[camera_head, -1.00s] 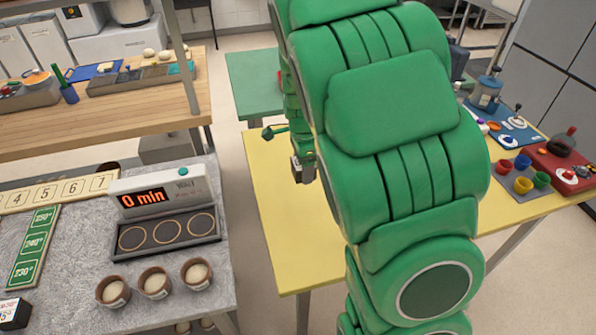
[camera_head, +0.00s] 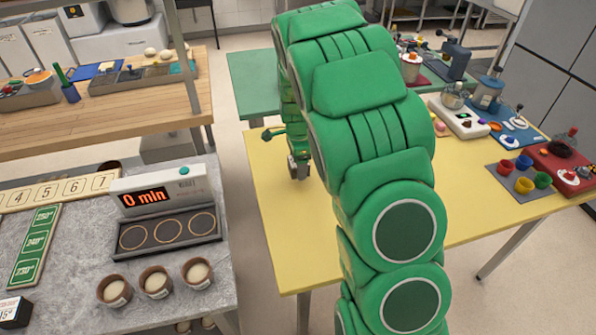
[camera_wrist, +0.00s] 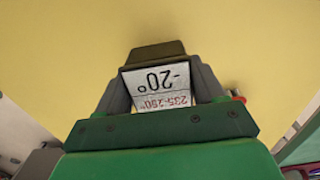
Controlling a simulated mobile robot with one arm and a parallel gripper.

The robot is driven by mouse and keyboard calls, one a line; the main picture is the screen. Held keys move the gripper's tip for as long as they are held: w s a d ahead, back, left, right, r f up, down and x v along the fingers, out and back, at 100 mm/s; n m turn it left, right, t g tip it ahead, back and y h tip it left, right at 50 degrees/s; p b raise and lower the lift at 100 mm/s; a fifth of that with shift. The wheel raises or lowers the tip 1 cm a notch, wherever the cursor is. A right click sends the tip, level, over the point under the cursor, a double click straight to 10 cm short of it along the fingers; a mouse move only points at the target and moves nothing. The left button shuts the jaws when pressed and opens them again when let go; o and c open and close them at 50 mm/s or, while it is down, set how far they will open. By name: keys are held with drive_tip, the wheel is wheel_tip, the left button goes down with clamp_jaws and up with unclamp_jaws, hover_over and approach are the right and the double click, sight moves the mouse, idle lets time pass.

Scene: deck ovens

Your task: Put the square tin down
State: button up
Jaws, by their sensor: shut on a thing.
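My gripper (camera_wrist: 160,82) is shut on the square tin (camera_wrist: 158,50) in the wrist view. The tin shows a dark olive-brown end beyond the fingers and a white face with printed "-20°" and "235-250°" between them. Plain yellow fills the view behind it. In the head view my gripper (camera_head: 299,166) is small and partly behind my green arm, over the left part of the yellow table (camera_head: 283,255). Whether the tin touches the table cannot be told.
The yellow table is bare around my gripper. Colored cups (camera_head: 524,185), a red board (camera_head: 560,168) and a blue mat (camera_head: 520,128) lie at its right. A grey counter (camera_head: 90,240) with a "0 min" timer (camera_head: 160,195) stands left across a floor gap.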

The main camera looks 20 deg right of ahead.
drive_tip(key=shift+w+f, duration=0.25)
drive_tip(key=shift+f, duration=1.6)
drive_tip(key=o, duration=1.2)
drive_tip(key=shift+f, duration=0.1)
wheel_tip(320, 180, up, 11)
drive_tip(key=shift+r, duration=0.65)
drive_tip(key=shift+c, duration=0.4)
